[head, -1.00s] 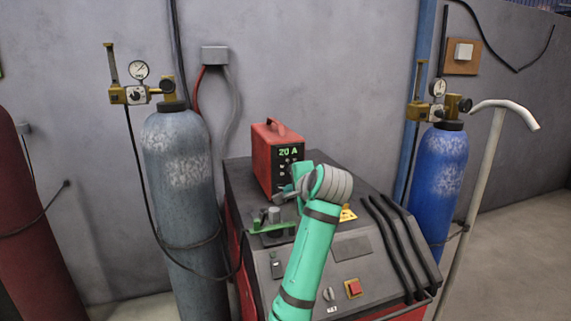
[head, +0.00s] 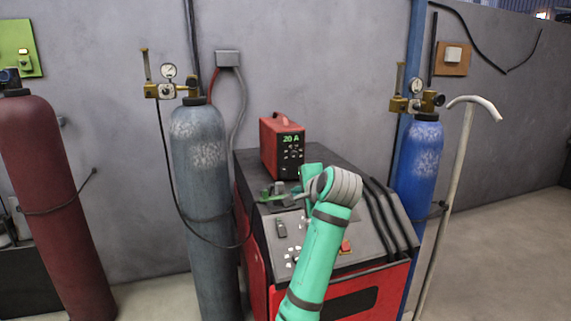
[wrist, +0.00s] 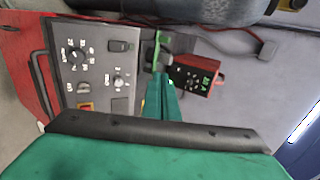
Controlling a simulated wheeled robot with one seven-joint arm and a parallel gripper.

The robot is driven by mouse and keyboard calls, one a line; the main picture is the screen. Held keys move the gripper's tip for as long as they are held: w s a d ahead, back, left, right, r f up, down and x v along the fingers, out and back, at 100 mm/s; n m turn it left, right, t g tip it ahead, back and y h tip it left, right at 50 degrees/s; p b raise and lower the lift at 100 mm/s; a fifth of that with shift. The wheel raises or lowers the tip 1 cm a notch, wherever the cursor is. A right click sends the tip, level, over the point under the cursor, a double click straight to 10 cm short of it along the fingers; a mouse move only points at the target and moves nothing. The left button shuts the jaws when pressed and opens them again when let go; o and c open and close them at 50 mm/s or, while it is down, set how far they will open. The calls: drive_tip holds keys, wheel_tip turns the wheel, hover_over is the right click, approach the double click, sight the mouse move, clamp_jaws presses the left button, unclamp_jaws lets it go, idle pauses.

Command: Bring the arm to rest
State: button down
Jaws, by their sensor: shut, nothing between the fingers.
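My gripper (wrist: 162,82) shows in the wrist view as two green fingers lying together, with nothing between them. In the head view my green arm reaches up in front of the red and dark grey welding machine (head: 352,277), and its grey joint hides most of the gripper. A green clamp-like fixture (head: 268,194) sits on the machine's top, left of my arm. It also shows in the wrist view (wrist: 157,47), just beyond the fingertips; I cannot tell the exact gap.
A red power unit (head: 280,146) reading 20 A stands at the back of the machine. A grey gas cylinder (head: 200,165) stands left, a dark red one (head: 55,190) farther left, and a blue one (head: 416,165) right. A pale bent pole (head: 455,180) stands beside the blue cylinder.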

drive_tip(key=s+d+f+n+h, duration=0.1)
drive_tip(key=s+d+f, duration=0.1)
drive_tip(key=f, duration=1)
drive_tip(key=s+d+f+n+h, duration=0.1)
drive_tip(key=s+f+h, duration=0.1)
drive_tip(key=f, duration=0.9)
drive_tip(key=s+d+f+n+t+h, duration=0.15)
drive_tip(key=s+f+n, duration=0.25)
drive_tip(key=s+f, duration=1.4)
drive_tip(key=s+a+f+n, duration=0.2)
drive_tip(key=s+f, duration=0.2)
drive_tip(key=s, duration=0.7)
drive_tip(key=s+a+f+n, duration=0.2)
drive_tip(key=s+f, duration=0.2)
drive_tip(key=s, duration=0.6)
drive_tip(key=s+a+r+n+t, duration=0.1)
drive_tip(key=s+r, duration=0.4)
drive_tip(key=s, duration=0.5)
drive_tip(key=s+a+r+n+t, duration=0.1)
drive_tip(key=s+a+r+n, duration=0.2)
drive_tip(key=s, duration=0.7)
wheel_tip(320, 180, up, 2)
drive_tip(key=shift+s+r+y, duration=0.15)
drive_tip(key=shift+s+y, duration=0.2)
drive_tip(key=shift+s, duration=0.05)
